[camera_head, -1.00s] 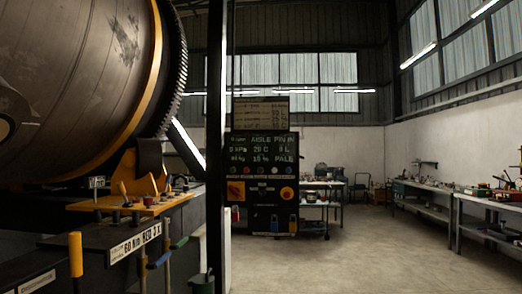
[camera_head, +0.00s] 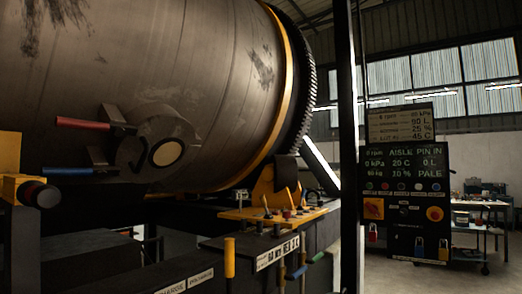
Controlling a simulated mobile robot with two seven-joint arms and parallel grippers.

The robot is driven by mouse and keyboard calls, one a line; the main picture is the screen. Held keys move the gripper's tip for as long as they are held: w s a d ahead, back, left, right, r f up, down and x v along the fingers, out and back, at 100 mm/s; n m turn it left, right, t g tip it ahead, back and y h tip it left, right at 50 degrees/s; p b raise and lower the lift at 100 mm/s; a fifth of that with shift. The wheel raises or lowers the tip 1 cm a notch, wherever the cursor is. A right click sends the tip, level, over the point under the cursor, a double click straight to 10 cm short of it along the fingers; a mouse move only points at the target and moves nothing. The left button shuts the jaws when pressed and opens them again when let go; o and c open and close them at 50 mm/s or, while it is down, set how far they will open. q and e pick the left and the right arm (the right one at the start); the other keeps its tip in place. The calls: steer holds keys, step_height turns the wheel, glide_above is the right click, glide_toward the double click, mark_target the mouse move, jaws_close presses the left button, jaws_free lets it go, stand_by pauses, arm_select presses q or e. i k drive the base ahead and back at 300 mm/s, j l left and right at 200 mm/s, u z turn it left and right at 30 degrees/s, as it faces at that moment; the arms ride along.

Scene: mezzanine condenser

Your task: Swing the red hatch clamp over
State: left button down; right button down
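A clamp lever with a red handle (camera_head: 82,125) sticks out to the left from the side of the large grey drum (camera_head: 215,85). Its dark bracket (camera_head: 117,118) sits beside a round hatch boss with a pale disc (camera_head: 167,152). A second lever with a blue handle (camera_head: 68,171) lies below the red one, also pointing left. Neither of my grippers is in the head view.
A yellow and black fixture (camera_head: 30,188) stands at the left edge. An orange control plate with small levers (camera_head: 272,215) and an upright yellow handle (camera_head: 229,257) stand in front of the drum. A dark post (camera_head: 347,150) and a display panel (camera_head: 404,190) are to the right.

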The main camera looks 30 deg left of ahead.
mark_target(119, 129)
steer(key=u, duration=1.95)
